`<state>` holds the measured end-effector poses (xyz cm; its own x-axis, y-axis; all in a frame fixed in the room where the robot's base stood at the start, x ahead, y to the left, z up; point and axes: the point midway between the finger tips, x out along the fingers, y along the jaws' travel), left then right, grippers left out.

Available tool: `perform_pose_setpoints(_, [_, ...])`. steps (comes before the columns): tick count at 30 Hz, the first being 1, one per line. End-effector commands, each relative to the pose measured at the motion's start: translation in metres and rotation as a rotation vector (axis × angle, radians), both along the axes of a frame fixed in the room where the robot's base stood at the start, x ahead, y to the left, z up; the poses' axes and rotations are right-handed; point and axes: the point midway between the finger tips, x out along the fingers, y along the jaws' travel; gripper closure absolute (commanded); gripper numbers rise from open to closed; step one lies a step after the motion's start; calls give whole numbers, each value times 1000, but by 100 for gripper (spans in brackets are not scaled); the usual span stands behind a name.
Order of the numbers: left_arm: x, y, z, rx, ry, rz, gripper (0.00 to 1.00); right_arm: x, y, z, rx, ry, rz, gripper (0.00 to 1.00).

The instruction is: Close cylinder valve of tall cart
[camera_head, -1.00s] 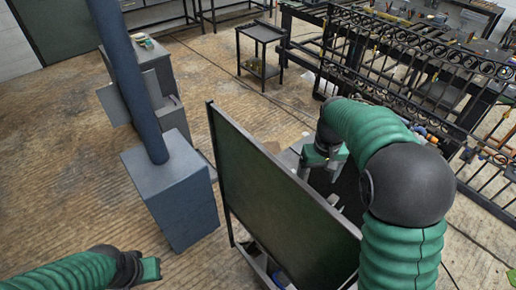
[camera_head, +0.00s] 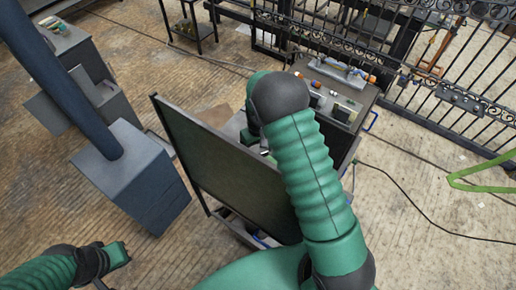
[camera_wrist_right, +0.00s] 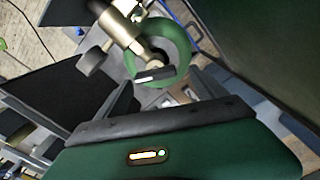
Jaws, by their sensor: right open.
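In the right wrist view, a brass cylinder valve (camera_wrist_right: 122,24) with a grey knob (camera_wrist_right: 91,61) stands over a green rounded cylinder top (camera_wrist_right: 176,45). My right gripper (camera_wrist_right: 165,84) is open, its two dark fingers pointing toward the valve and nothing visible between them. Whether a finger touches the valve is unclear. In the head view, my right arm reaches behind a tall dark green panel (camera_head: 225,160), and its gripper is mostly hidden. The valve is hidden there too. My left gripper (camera_head: 118,254) is at the lower left, away from the panel; its jaw opening is unclear.
A blue-grey box base with a post (camera_head: 135,180) stands left of the panel. A cart top with tools and fittings (camera_head: 340,90) lies beyond my right arm. A black scrollwork gate (camera_head: 440,60) stands behind. A hose (camera_head: 415,208) runs across open floor at right.

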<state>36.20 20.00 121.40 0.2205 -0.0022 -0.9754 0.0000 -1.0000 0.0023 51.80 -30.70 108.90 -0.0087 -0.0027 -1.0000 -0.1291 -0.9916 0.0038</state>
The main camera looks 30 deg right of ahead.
Motion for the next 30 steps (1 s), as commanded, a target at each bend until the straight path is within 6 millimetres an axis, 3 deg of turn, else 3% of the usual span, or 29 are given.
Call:
perform_pose_setpoints(11, [0,0,3,0,0,0,100,0,-1,-11,1,0,-2,21])
perform_pose_setpoints(25, [0,0,3,0,0,0,100,0,-1,-9,0,-1,-2,82])
perform_pose_setpoints(30, [0,0,3,0,0,0,100,0,-1,-9,1,-2,-8,82])
